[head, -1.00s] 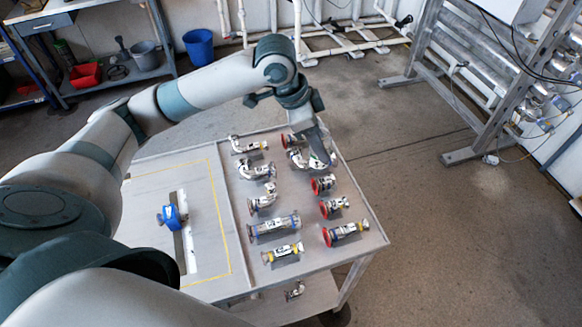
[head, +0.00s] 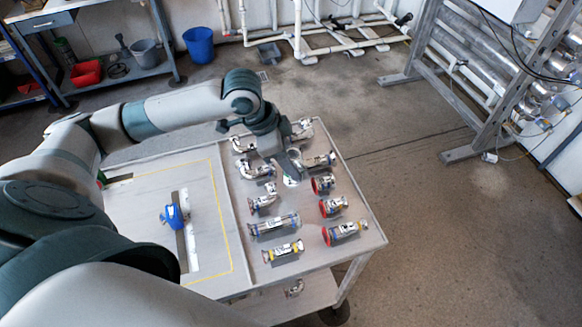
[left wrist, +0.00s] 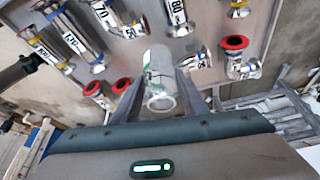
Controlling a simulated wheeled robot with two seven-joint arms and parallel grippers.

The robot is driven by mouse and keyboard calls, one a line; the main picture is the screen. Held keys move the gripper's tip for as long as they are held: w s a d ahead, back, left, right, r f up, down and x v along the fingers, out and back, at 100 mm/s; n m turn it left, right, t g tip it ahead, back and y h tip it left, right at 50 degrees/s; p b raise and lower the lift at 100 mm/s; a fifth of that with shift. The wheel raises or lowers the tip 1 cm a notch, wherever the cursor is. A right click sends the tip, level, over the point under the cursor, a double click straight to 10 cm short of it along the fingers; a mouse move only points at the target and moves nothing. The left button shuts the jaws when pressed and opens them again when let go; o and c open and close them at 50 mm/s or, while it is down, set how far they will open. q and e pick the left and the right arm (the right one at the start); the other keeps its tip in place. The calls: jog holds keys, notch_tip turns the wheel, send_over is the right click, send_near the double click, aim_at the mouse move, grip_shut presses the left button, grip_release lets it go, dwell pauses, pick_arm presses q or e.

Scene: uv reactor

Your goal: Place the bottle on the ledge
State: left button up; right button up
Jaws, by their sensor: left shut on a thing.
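My left gripper (head: 290,172) is over the far part of the cart's right half, among metal pipe fittings. It is shut on a clear or shiny cylinder, perhaps the bottle (head: 291,181). In the left wrist view the cylinder (left wrist: 158,65) lies between the two fingers (left wrist: 160,88), with its round open-looking end toward the camera. I cannot tell whether it touches the cart top. I cannot tell which surface is the ledge. My right gripper is not in view.
The grey cart (head: 205,255) carries several labelled pipe fittings, some with red ends (head: 330,207). A blue-capped part (head: 174,216) stands over a slot at left. A metal pipe rack (head: 470,153) is at right. Open floor (head: 430,240) lies between.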

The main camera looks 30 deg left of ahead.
pick_arm(q)
jog(key=shift+f, duration=1.5)
jog(key=shift+f+p, duration=0.1)
jog(key=shift+p, duration=0.2)
jog(key=o, duration=1)
jog(key=shift+s+a+r, duration=0.1)
jog(key=shift+a+r, duration=0.15)
jog(key=shift+r, duration=0.45)
jog(key=shift+b+v, duration=0.75)
jog(key=shift+v, duration=4.65)
